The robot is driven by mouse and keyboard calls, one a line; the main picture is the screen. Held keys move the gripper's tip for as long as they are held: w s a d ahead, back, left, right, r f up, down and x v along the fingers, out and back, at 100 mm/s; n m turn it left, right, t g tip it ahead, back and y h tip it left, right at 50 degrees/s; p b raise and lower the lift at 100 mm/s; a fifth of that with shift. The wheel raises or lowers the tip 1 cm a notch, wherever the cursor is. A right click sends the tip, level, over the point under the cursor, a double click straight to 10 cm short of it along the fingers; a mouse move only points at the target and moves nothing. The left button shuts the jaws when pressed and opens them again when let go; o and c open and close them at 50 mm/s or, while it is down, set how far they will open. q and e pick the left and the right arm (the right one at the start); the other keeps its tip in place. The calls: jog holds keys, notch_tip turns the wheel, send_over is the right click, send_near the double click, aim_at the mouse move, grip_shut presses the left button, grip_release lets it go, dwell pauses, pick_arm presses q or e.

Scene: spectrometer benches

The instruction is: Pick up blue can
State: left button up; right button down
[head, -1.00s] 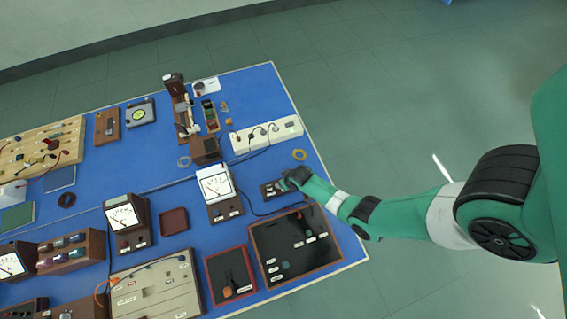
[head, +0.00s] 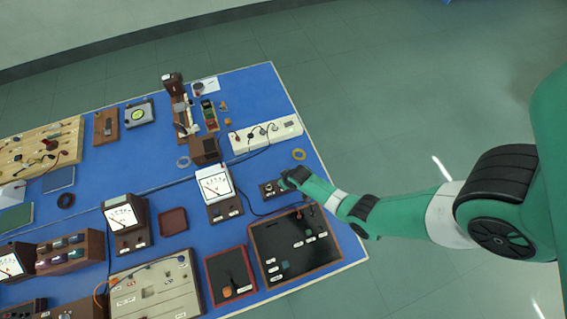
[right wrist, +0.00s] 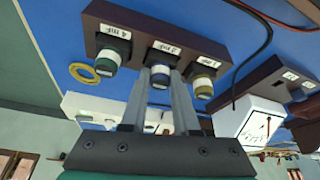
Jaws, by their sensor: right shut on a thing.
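A dark block (right wrist: 152,42) with several white labels holds three small banded cans in a row in the right wrist view. The left can (right wrist: 107,62) is white and dark green, and the right can (right wrist: 203,82) is cream and olive. The middle can (right wrist: 161,58) is pale with a dark, bluish-grey end. My right gripper (right wrist: 160,72) is shut on this middle can, one finger on each side. The can is still at the block; I cannot tell whether it is lifted. In the head view the right gripper (head: 287,183) covers part of the block (head: 268,190). My left gripper is not in view.
A white-faced meter (head: 217,187) stands left of the block. A dark tray (head: 275,250) lies in front, and a white power strip (head: 265,135) lies behind.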

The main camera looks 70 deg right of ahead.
jog(key=shift+r+p, duration=0.3)
jog(key=shift+r, duration=0.3)
jog(key=r, duration=0.1)
jog(key=r+p, duration=0.1)
jog(key=r, duration=0.1)
jog(key=shift+s+p, duration=0.25)
jog(key=shift+p, duration=0.15)
jog(key=s+a+r+p, duration=0.3)
jog(key=s+r+p, duration=0.7)
jog(key=s+r, duration=0.2)
jog(key=shift+s+a, duration=0.3)
jog(key=shift+s, duration=0.2)
